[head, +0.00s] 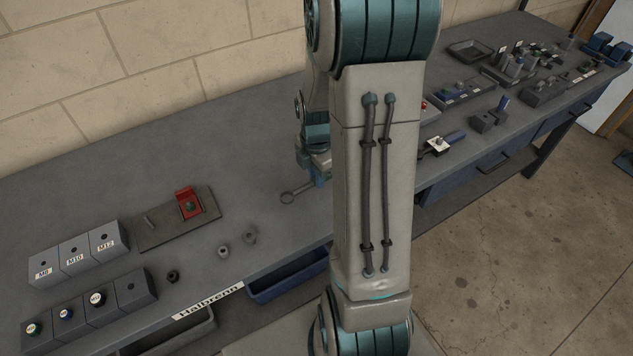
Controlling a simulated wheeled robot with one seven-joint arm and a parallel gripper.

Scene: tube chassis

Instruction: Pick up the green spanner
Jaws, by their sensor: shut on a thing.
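A spanner (290,196) shows at the middle of the bench, left of my arm. Its grey ring end and a short length of shank are visible; the rest is hidden at my gripper and behind my arm. Its green colour is hard to make out here. My gripper (319,177) is at the right end of the visible shank, low over the bench top, and is shut on the spanner. My large upright arm link covers much of the gripper. I cannot tell whether the spanner touches the bench.
On the bench (130,200), a dark plate (155,233) with a red clamp (189,204), loose nuts (250,235) and labelled grey blocks (75,254) stand at left. Fixtures and a dark tray (470,50) crowd the right end. A blue bin (290,277) hangs below the front edge.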

